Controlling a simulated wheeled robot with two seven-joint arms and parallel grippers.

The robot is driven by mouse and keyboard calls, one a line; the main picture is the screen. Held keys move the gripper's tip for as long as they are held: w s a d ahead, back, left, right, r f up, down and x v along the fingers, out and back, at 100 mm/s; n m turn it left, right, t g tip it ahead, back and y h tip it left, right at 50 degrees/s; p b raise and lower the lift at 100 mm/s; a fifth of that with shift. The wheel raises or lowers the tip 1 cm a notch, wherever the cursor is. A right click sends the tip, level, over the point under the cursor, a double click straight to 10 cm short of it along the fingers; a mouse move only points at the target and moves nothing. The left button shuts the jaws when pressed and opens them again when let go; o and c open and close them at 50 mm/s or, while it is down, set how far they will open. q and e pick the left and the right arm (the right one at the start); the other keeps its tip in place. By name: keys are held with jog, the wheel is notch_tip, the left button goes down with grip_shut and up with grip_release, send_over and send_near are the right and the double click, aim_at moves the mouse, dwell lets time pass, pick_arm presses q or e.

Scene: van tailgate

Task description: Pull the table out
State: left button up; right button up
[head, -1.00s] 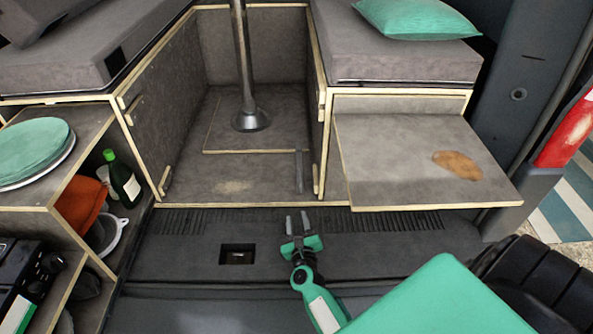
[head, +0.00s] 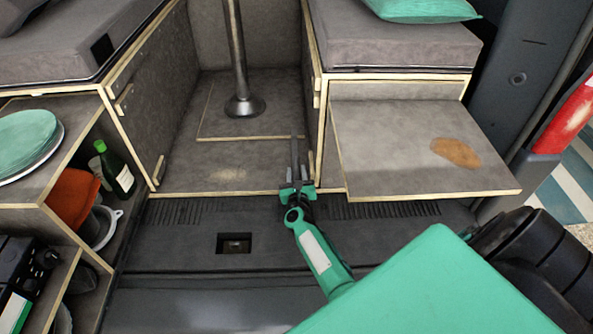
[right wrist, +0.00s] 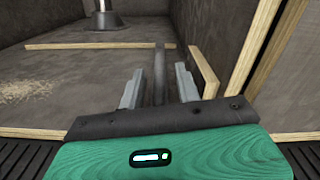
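A flat grey board (head: 390,150) with light wooden edges, which looks like the table, sticks out from under the right seat in the head view. A brown patch marks its top. My right gripper (head: 295,165) is left of the board, at the front edge of the central recess. In the right wrist view its fingers (right wrist: 160,88) are apart. A narrow dark grey upright bar (right wrist: 160,70) shows between them, with gaps on both sides. I cannot tell what the bar belongs to. My left gripper is not in view.
A metal post (head: 236,55) stands in the recess (head: 225,170). The left cabinet (head: 60,205) holds a green bottle (head: 116,172), an orange item and plates (head: 28,145). A green cushion (head: 425,8) lies on the right seat.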

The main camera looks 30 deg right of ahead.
jog(key=shift+w+d, duration=0.35)
jog(key=shift+w, duration=0.25)
grip_shut()
